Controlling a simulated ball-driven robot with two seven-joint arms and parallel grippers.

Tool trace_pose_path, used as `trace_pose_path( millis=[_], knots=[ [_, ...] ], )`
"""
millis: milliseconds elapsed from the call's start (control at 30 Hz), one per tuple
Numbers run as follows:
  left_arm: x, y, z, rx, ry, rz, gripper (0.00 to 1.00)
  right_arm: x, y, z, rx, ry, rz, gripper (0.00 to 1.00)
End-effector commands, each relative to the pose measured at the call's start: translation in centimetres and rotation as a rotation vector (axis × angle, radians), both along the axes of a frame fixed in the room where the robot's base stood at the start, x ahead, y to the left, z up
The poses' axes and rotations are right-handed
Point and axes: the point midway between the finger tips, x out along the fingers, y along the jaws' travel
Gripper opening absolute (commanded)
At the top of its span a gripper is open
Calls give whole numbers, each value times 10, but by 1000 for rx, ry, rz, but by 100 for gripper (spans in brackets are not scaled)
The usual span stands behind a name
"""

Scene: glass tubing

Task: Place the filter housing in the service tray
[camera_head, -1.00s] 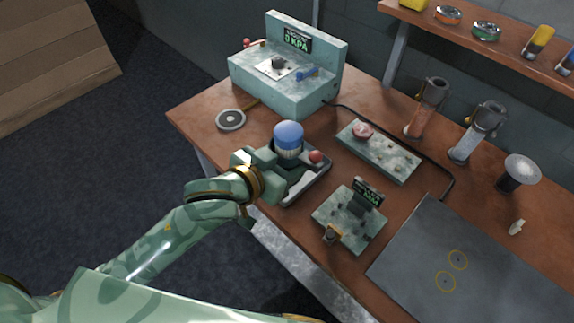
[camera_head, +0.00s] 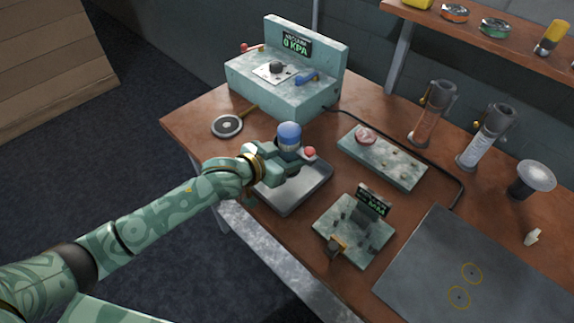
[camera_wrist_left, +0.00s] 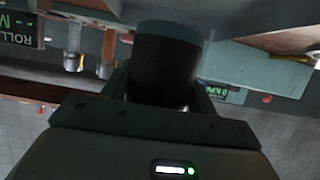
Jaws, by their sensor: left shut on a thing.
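The filter housing, a cylinder with a blue cap (camera_head: 289,132), is gripped upright in my left gripper (camera_head: 287,160). In the left wrist view its dark body (camera_wrist_left: 165,70) stands between the fingers. The gripper hides its lower part in the head view. The grey service tray (camera_head: 297,195) lies on the bench at its front edge, and the housing appears over its far part. I cannot tell whether the housing touches the tray. A red ball (camera_head: 309,152) shows just right of the housing; I cannot tell what it belongs to. My right gripper is out of view.
A vacuum unit (camera_head: 285,93) stands behind, with a round dark disc (camera_head: 227,125) left of the tray. A green panel (camera_head: 382,158) and a small display stand (camera_head: 352,230) lie right of the tray. Glass tubes (camera_head: 432,112) stand farther right. The tray's front part looks bare.

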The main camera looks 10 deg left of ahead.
Motion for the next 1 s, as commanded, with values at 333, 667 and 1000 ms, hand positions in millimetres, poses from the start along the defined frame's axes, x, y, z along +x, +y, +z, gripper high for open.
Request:
trace_pose_path(
  millis=[333, 667, 1000],
  knots=[
    [9, 3, -43, 0, 1, 0, 32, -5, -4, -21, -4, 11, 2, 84],
    [9, 3, -43, -1, -2, 0, 32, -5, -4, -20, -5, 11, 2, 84],
    [9, 3, -44, 1, -1, 0, 80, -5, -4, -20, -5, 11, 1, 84]
  ],
)
